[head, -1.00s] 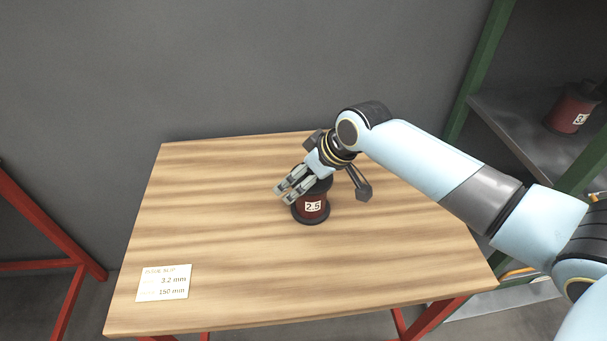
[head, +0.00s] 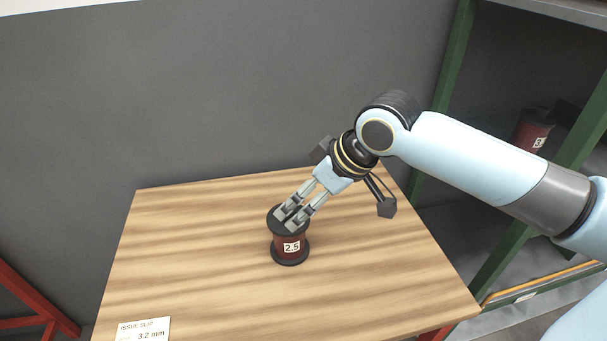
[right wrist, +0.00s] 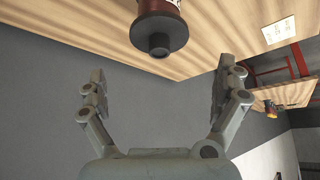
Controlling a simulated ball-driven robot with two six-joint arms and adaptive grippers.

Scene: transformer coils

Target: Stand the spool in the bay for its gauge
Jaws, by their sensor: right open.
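A spool (head: 290,246) with dark flanges, red-brown winding and a white label reading 2.5 stands upright on the wooden table (head: 180,260). In the right wrist view the spool (right wrist: 159,32) shows its top flange and hub, beyond the fingertips. My right gripper (head: 293,213) is open; in the head view its fingers overlap the spool's top. In the right wrist view the gripper (right wrist: 160,85) has wide-apart fingers with nothing between them. An issue slip (head: 144,331) reading 3.2 mm lies at the table's front left, partly cut off. My left gripper is not in view.
A green-framed shelf rack (head: 450,80) stands at the right, with another red-brown spool (head: 531,136) on a shelf, its label hard to read. A red frame (head: 30,300) stands at the left. Most of the tabletop is clear.

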